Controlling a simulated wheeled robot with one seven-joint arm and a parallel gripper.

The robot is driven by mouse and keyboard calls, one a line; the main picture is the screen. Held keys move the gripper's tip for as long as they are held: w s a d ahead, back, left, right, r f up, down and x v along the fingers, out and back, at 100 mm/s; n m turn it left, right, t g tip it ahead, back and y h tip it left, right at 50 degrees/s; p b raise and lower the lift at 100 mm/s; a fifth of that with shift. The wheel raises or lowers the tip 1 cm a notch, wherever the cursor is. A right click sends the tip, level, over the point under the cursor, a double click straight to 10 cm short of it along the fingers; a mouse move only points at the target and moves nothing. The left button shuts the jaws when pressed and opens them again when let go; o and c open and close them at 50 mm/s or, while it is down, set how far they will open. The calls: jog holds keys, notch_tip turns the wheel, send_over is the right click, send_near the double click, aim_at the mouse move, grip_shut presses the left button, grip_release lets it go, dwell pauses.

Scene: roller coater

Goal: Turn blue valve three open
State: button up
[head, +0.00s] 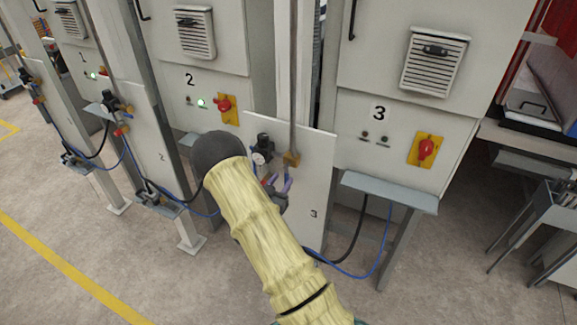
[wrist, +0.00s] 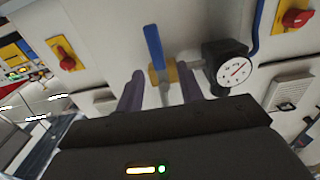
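The blue valve handle (wrist: 153,47) shows in the wrist view as a flat lever pointing up in the picture from a brass valve body (wrist: 160,75). My gripper (wrist: 160,88) is open, its two purple fingers apart, one on each side of the valve body's line. I see no finger closed on the handle; contact cannot be told. The blue handle cannot be made out clearly there, with my arm and gripper in front.
A round gauge (wrist: 236,71) on a black block sits right beside the valve. Cabinet 3 has a red rotary switch (head: 426,149) and two dark lamps; cabinet 2 shows a green lamp (head: 201,102). A grey shelf (head: 390,190) and hoses lie right of the panel. Open floor is at left.

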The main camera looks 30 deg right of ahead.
aim_at(286, 175)
jog(key=p+x, duration=0.2)
jog(key=x, duration=0.4)
jog(key=shift+d, duration=0.1)
grip_shut()
